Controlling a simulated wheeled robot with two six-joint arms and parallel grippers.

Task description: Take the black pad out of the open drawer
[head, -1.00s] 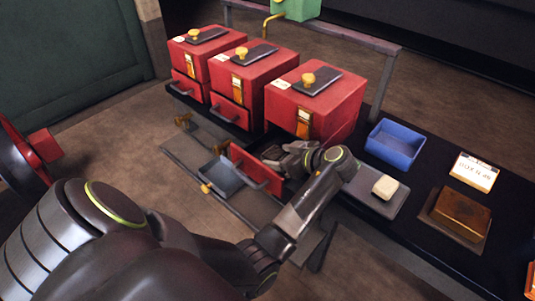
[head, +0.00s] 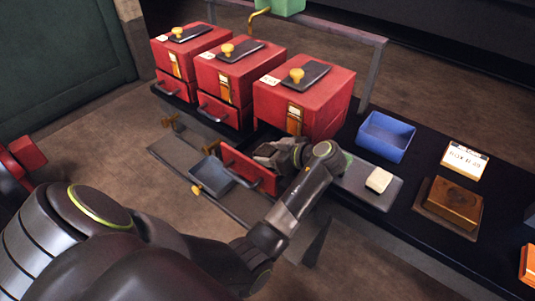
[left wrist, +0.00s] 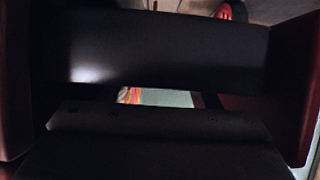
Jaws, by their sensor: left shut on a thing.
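The open drawer (head: 249,173) is a red drawer with a dark handle, pulled out from the nearest red cabinet (head: 307,100). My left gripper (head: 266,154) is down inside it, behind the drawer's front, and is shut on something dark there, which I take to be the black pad. In the head view the gripper and the drawer front hide the pad. The left wrist view is very dark: a broad dark band crosses it between reddish walls, and I cannot clearly tell pad from fingers. My right gripper is not in view.
Two more red cabinets (head: 240,75) with handles stand to the left. On the black bench to the right are a blue bin (head: 386,137), a pale block (head: 378,180) on a grey plate, a white label block (head: 464,161) and a brown block (head: 453,202).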

